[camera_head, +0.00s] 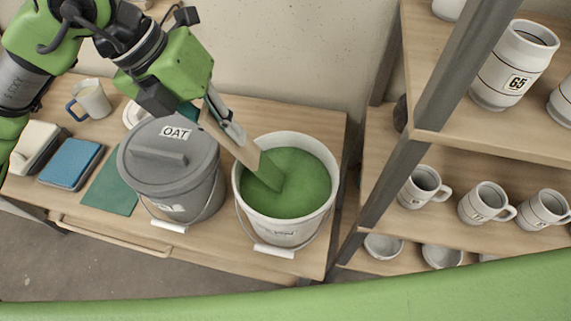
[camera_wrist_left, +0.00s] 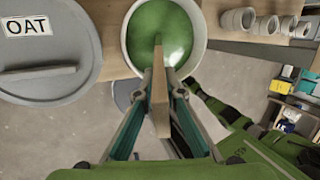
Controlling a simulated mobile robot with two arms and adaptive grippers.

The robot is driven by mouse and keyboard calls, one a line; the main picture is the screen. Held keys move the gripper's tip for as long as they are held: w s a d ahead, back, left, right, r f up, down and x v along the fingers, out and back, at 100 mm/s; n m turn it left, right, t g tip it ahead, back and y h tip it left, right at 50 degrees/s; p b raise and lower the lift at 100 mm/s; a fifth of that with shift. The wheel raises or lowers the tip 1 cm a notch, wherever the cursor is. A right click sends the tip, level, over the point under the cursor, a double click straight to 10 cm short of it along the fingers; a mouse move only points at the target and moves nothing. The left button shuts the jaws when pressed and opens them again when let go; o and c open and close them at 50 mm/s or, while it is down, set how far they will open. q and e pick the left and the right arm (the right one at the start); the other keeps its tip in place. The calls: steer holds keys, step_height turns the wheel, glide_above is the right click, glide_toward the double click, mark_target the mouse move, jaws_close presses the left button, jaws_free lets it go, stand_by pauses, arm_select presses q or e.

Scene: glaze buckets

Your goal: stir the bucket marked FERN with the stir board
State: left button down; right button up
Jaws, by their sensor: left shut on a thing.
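A white bucket (camera_head: 285,230) full of green glaze (camera_head: 302,185) stands uncovered on the wooden table. The label on its front is too small to read surely. My left gripper (camera_head: 225,122) is shut on the flat wooden stir board (camera_head: 246,152), above the bucket's left rim. The board slants down to the right and its lower end is in the green glaze. In the left wrist view the board (camera_wrist_left: 160,105) sits between the two fingers and reaches into the glaze (camera_wrist_left: 150,28). My right gripper is not in view.
A lidded grey bucket marked OAT (camera_head: 170,180) stands close left of the white bucket. A blue box (camera_head: 70,163), a green sheet (camera_head: 108,190) and a mug (camera_head: 90,100) lie further left. A shelf post (camera_head: 420,120) and shelves with mugs (camera_head: 487,203) stand at the right.

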arm_select(q)
steer(key=shift+p+v, duration=0.45)
steer(key=shift+v, duration=0.65)
steer(key=p+v, duration=0.4)
steer(key=v, duration=0.4)
steer(key=shift+r+p, duration=0.2)
steer(key=shift+p, duration=0.2)
steer(key=shift+a+r, duration=0.15)
steer(key=shift+r, duration=0.25)
step_height(320, 180, up, 5)
steer(key=p, duration=0.4)
